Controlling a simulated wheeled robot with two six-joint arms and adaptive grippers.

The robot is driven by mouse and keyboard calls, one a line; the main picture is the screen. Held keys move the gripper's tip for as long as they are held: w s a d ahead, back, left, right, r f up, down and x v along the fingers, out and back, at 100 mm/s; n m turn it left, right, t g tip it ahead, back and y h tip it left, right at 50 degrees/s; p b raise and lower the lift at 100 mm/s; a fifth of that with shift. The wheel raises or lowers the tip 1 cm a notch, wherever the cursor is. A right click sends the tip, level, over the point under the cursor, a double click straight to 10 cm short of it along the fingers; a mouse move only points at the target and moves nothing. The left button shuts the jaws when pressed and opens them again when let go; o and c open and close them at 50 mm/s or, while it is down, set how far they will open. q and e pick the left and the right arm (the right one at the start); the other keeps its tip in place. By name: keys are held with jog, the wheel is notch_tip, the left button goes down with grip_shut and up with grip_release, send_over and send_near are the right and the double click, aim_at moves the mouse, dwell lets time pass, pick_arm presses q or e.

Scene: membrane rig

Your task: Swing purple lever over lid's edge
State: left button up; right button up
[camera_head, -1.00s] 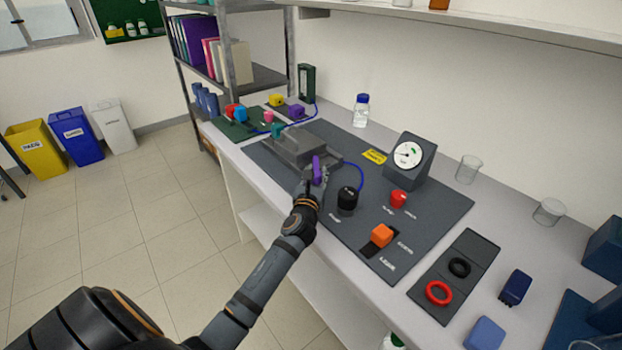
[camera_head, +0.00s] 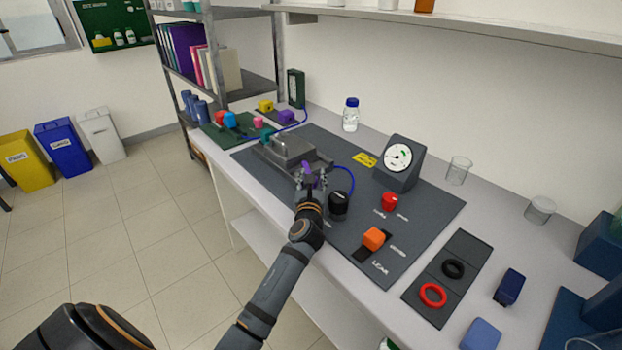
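The grey box with its lid (camera_head: 293,150) sits at the back left of the dark panel. The purple lever (camera_head: 308,169) is at the box's near right corner, mostly covered by my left gripper. My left gripper (camera_head: 311,176) is at the lever, its fingers apart with the purple showing between them. Whether a finger touches the lever, and how the lever lies against the lid's edge, I cannot tell. My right gripper is not in view.
A black knob (camera_head: 339,204) stands just right of my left gripper, with a blue tube (camera_head: 350,180) behind it. A gauge (camera_head: 398,160), a red knob (camera_head: 389,202) and an orange switch (camera_head: 374,238) are further right on the panel (camera_head: 425,208).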

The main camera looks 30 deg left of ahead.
pick_arm(q)
jog(key=shift+s+f, duration=0.1)
jog(key=shift+s, duration=0.25)
jog(key=v, duration=0.7)
jog(key=shift+w+d, duration=0.1)
